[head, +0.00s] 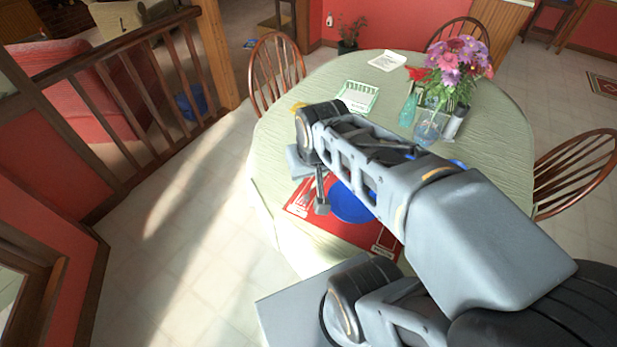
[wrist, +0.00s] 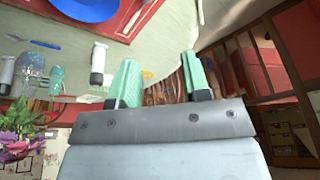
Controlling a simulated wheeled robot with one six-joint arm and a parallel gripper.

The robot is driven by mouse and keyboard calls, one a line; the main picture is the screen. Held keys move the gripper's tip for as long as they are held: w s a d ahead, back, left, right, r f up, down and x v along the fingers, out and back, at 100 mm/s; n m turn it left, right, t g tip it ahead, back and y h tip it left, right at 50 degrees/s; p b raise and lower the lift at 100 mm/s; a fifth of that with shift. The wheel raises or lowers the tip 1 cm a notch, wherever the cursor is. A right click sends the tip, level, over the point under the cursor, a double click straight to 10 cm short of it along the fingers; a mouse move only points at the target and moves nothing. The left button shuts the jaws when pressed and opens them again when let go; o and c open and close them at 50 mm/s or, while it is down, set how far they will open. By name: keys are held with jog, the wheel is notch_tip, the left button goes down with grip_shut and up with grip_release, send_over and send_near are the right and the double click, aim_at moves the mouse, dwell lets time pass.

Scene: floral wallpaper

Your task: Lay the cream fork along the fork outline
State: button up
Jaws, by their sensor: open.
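The red placemat (head: 297,207) lies at the near left of the table, with a blue plate (head: 350,204) on it. Pale outline marks (wrist: 137,18) show on the mat beside the plate in the wrist view; I take them for the fork outline. A thin pale piece (wrist: 201,12) lies on the cloth just off the mat at the top of the wrist view; it may be the cream fork, but it is cut off. My gripper (wrist: 157,62) has its green fingers apart with nothing between them. In the head view my gripper (head: 322,197) is over the mat's left part.
A blue utensil (wrist: 33,42) lies on the table. Papers and a green-edged tray (head: 358,97) lie farther back. Wooden chairs surround the table.

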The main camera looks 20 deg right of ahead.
jog(key=shift+s+a+r+n, duration=0.1)
jog(key=shift+s+a+n, duration=0.25)
jog(key=shift+s, duration=0.3)
jog(key=shift+s+a+r+n, duration=0.1)
jog(key=shift+s+a+n, duration=0.1)
jog(key=shift+s+n, duration=0.3)
jog(key=shift+m, duration=0.25)
